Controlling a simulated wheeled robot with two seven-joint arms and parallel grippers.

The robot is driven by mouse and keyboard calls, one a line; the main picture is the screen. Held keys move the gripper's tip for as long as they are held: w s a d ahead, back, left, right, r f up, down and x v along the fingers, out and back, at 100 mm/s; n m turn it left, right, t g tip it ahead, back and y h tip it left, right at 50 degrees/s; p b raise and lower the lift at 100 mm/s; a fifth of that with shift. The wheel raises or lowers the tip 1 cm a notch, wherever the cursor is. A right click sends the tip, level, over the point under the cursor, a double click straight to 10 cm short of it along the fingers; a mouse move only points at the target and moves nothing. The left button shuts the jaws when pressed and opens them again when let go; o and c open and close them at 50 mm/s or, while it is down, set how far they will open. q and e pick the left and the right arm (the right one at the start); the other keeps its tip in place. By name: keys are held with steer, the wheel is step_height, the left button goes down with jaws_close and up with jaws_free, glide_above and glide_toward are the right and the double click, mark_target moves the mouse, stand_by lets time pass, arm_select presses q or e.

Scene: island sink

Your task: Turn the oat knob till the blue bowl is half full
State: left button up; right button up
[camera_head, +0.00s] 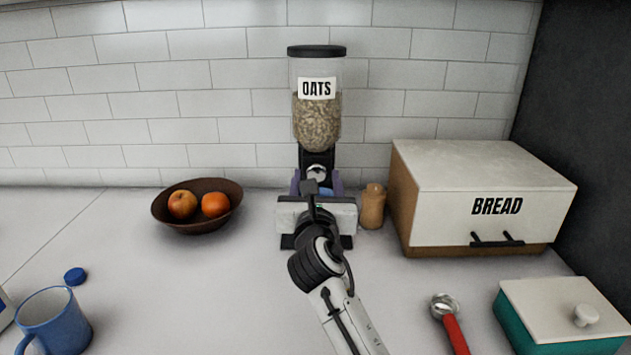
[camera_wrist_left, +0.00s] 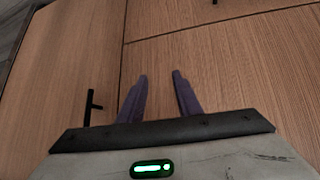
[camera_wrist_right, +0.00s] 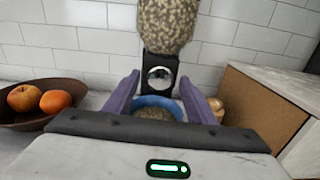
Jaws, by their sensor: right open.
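The oats dispenser (camera_head: 317,110) stands against the tiled wall, its clear hopper part full of oats. Its silver round knob (camera_wrist_right: 160,76) faces me on the black neck. The blue bowl (camera_wrist_right: 152,101) is below the knob with oats inside; my gripper hides its front, so I cannot tell the exact level. My right gripper (camera_wrist_right: 158,84) is open and empty, its purple fingers on either side of the knob and bowl in the right wrist view. I cannot tell whether they touch anything. My left gripper (camera_wrist_left: 160,77) is open and empty before wooden cabinet fronts, outside the head view.
A brown fruit bowl (camera_head: 190,226) is left of the dispenser. A wooden shaker (camera_head: 372,207) and bread box (camera_head: 425,235) stand close on its right. A blue mug (camera_head: 60,325), blue cap (camera_head: 75,276), red-handled scoop (camera_head: 452,330) and teal box (camera_head: 530,325) are nearer. The counter's left middle is clear.

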steer(key=c, duration=1)
arm_select(q)
steer(key=shift+s+f, duration=0.1)
steer(key=shift+s, duration=0.2)
arm_select(e)
steer(key=shift+c, duration=0.2)
steer(key=shift+m, duration=0.3)
steer(key=shift+m+p, duration=0.55)
steer(key=shift+m, duration=0.65)
arm_select(q)
steer(key=shift+r, duration=0.6)
arm_select(e)
steer(key=shift+m, duration=1.9)
arm_select(q)
steer(key=shift+w, duration=0.1)
arm_select(e)
steer(key=o, duration=1)
steer(key=shift+o, duration=0.2)
